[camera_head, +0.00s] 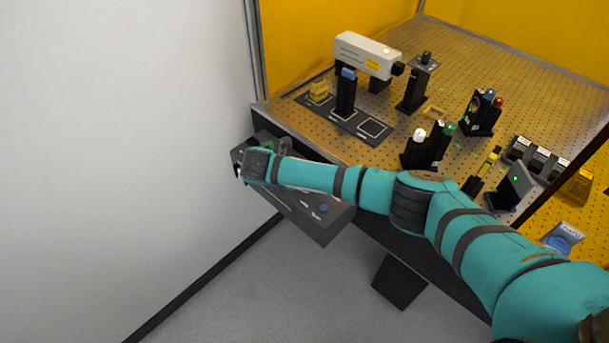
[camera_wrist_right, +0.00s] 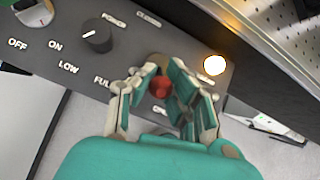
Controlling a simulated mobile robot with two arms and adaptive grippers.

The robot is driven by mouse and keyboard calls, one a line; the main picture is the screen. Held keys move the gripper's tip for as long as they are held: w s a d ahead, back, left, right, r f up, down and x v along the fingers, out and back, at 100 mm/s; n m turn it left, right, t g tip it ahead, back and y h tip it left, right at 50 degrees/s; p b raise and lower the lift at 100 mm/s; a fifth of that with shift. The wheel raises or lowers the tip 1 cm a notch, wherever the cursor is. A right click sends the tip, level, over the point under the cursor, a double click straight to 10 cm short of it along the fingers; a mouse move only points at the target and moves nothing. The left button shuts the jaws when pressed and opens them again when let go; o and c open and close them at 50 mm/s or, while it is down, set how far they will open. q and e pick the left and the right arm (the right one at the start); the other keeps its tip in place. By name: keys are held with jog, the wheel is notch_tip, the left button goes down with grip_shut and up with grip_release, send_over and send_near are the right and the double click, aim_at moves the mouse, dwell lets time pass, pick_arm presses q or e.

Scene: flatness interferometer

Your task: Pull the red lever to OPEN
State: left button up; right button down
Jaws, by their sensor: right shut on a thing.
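The red lever (camera_wrist_right: 160,87) shows in the right wrist view as a round red tip on the dark control panel (camera_wrist_right: 130,60). My right gripper (camera_wrist_right: 160,95) has its fingers closed in on both sides of the red tip. The lever's base is partly hidden by the fingers. A white label just below the tip is half covered and cannot be read. In the head view my right arm reaches left across the front of the table to the panel (camera_head: 322,228), with the right gripper (camera_head: 240,170) at the panel's left end. The lever is hidden there. My left gripper is not in view.
A black knob (camera_wrist_right: 96,36) with LOW and FULL labels and a lit lamp (camera_wrist_right: 214,65) sit on the panel beside the gripper. A perforated optical table (camera_head: 470,65) with a white instrument (camera_head: 366,54) lies behind the arm. A white wall (camera_head: 120,130) stands left.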

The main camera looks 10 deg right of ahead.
jog(key=shift+s+a+t+h, duration=0.1)
jog(key=shift+a+t+h, duration=0.05)
jog(key=shift+t+h, duration=0.15)
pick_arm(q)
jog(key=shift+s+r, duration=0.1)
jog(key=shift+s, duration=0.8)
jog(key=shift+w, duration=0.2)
pick_arm(e)
jog(key=shift+f, duration=0.1)
jog(key=c, duration=1.2)
grip_release()
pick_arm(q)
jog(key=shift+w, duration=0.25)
pick_arm(e)
jog(key=v, duration=1.2)
jog(key=shift+a+f, duration=0.1)
